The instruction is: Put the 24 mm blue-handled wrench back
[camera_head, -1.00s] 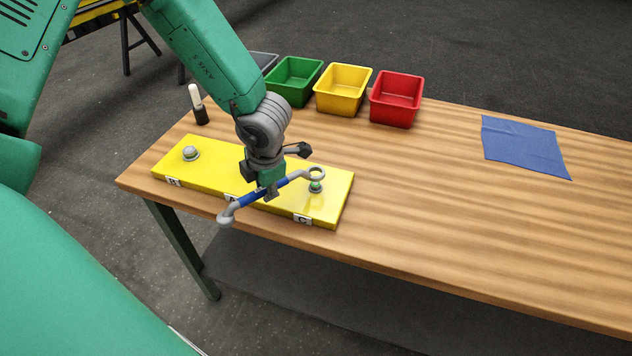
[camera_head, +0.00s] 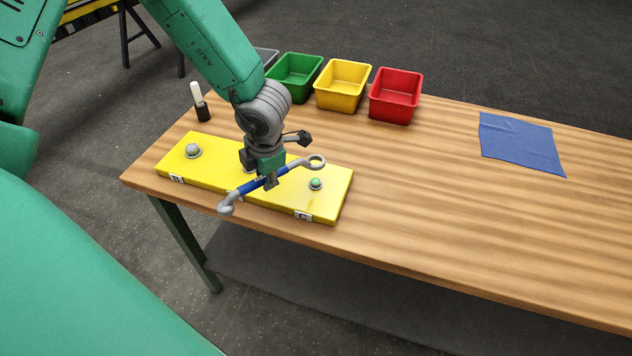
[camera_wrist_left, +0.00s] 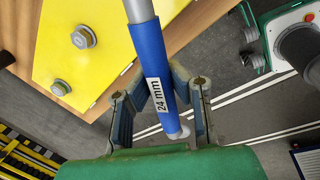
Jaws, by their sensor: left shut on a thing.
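The wrench (camera_head: 250,187) has grey ends and a blue handle; in the left wrist view the handle (camera_wrist_left: 150,65) carries a "24 mm" label. My left gripper (camera_head: 270,182) is shut on the blue handle and holds the wrench over the front of the yellow board (camera_head: 330,182). The ring end lies near the green-topped bolt (camera_head: 316,183) by label C; I cannot tell the height of the gap. Another bolt (camera_head: 193,150) stands at the board's left. The gripper hides the board's middle. My left fingers (camera_wrist_left: 160,110) show around the handle. My right gripper is not in view.
Green (camera_head: 295,77), yellow (camera_head: 343,85) and red (camera_head: 396,95) bins stand along the back, with a grey bin partly hidden. A black-and-white marker-like object (camera_head: 200,103) stands at the back left. A blue cloth (camera_head: 521,144) lies at right. The wooden table (camera_head: 440,200) is clear between.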

